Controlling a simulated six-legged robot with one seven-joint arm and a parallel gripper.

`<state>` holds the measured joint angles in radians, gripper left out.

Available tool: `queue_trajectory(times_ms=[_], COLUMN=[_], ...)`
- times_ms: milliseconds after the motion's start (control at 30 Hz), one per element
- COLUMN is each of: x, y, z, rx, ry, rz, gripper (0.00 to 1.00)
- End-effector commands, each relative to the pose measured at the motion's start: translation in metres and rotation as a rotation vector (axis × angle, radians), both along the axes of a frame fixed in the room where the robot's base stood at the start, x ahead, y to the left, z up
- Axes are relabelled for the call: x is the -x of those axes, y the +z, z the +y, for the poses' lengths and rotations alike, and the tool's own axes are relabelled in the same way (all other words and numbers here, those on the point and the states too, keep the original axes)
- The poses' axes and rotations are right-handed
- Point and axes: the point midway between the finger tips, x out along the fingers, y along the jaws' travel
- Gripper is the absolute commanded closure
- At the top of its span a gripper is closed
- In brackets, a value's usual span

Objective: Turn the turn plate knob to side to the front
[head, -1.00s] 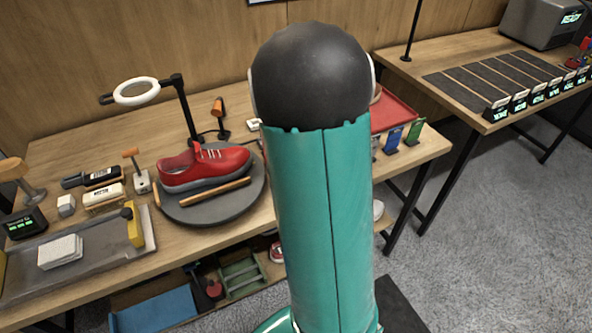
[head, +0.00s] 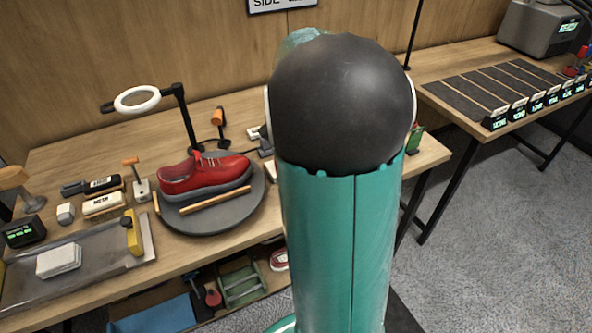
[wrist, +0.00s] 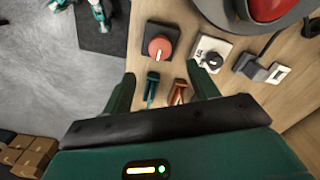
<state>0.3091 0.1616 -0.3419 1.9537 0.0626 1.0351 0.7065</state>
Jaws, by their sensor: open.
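In the wrist view a round red knob (wrist: 160,46) sits on a dark square plate near the table edge. Beside it, a black knob (wrist: 212,60) sits on a white plate with small unreadable marks, close to the turn plate. I cannot tell for certain which is the turn plate knob. My gripper (wrist: 160,70) is open over the table, its fingers apart and the red knob just beyond the gap; it holds nothing. The round grey turn plate (head: 235,212) carries a red sneaker (head: 200,176), side-on in the head view. My arm hides both knobs there.
Small green (wrist: 151,88) and orange (wrist: 178,92) stands show between my fingers. A white-and-black fitting (wrist: 272,71) lies right of the knobs. A ring lamp (head: 137,99) stands behind the turn plate. A wooden stick (head: 215,201) lies on the plate. Grey floor is left of the table.

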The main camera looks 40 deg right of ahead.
Motion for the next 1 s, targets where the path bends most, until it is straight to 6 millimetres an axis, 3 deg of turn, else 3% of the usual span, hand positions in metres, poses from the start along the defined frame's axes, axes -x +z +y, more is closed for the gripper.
queue_trajectory(times_ms=[100,300,1000], x=[-0.001,0.000,0.000], y=[0.025,0.046,0.051], z=[0.000,0.000,0.007], rx=[0.001,0.000,0.001], ry=[0.001,0.000,0.027], rz=[-0.004,-0.001,-0.011], gripper=[0.41,0.41,0.41])
